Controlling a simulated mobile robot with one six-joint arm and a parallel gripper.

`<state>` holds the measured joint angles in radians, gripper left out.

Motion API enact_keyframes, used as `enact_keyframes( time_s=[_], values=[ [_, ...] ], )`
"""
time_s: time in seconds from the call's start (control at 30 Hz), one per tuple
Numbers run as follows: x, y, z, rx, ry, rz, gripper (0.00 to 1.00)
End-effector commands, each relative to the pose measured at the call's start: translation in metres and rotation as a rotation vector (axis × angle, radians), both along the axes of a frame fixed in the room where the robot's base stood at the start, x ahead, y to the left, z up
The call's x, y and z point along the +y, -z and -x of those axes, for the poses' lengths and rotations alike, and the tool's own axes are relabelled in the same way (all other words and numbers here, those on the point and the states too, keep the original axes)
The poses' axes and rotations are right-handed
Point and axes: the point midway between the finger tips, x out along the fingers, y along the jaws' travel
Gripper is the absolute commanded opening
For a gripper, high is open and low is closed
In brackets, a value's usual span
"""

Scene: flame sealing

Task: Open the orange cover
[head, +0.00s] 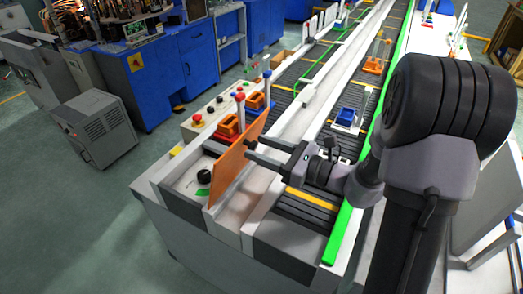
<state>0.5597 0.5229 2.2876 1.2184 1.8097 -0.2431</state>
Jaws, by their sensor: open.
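The orange cover (240,147) is a flat panel standing on edge, slanted, near the front end of the machine. My gripper (250,149) comes in from the right, with its two fingers apart and pointing left at the cover's right side. The fingertips are at or very close to the panel; I cannot tell whether they touch it. No part of the cover is seen between the fingers as a held edge. The area behind the panel is partly hidden by it.
Left of the cover are a control box with a red button (198,117), orange blocks (229,125) and a black knob (204,176). A conveyor with a green rail (345,222) runs along the right. A blue piece (347,116) sits on the line.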

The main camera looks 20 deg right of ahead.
Motion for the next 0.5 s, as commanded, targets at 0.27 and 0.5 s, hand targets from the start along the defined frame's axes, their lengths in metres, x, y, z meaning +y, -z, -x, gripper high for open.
enact_keyframes(
  time_s=[0.27, 0.5],
  values=[
    [0.0021, -0.0004, -0.0018, 0.000, -0.001, 0.000, 0.49],
    [0.0019, -0.0002, -0.0018, 0.000, -0.001, 0.000, 0.04]
  ],
)
